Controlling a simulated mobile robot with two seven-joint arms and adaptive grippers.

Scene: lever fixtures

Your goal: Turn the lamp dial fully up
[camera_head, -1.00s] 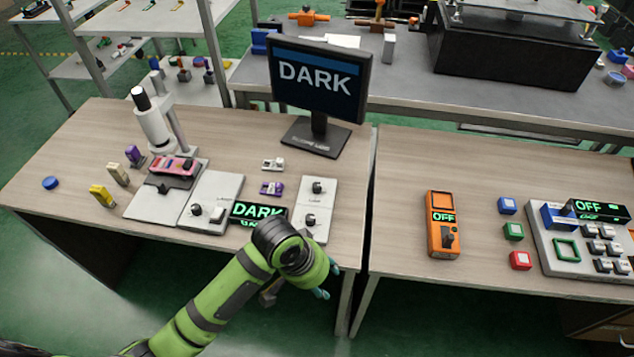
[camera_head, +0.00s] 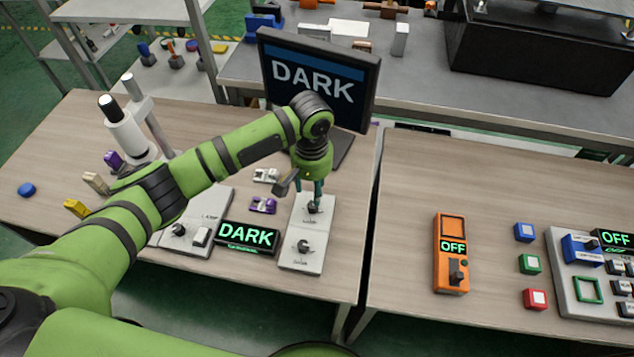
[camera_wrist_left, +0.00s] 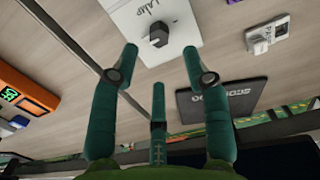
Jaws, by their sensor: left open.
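The lamp dial (camera_head: 313,208) is a small dark knob at the far end of a white panel (camera_head: 291,262). The left wrist view shows this knob (camera_wrist_left: 158,35) beside the word LAMP. A second dark knob (camera_head: 304,247) sits nearer the front of the panel. My left gripper (camera_head: 314,196) points down at the lamp dial with teal fingers. In the left wrist view its fingers (camera_wrist_left: 160,62) are spread and empty, with the knob beyond the tips. I cannot tell whether a finger touches it. Both the monitor (camera_head: 318,75) and a small display (camera_head: 247,235) read DARK. My right gripper is not in view.
A purple slide (camera_head: 263,205) and a white one (camera_head: 265,175) lie left of the panel. The monitor stands close behind. A microscope (camera_head: 125,130) is at the left.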

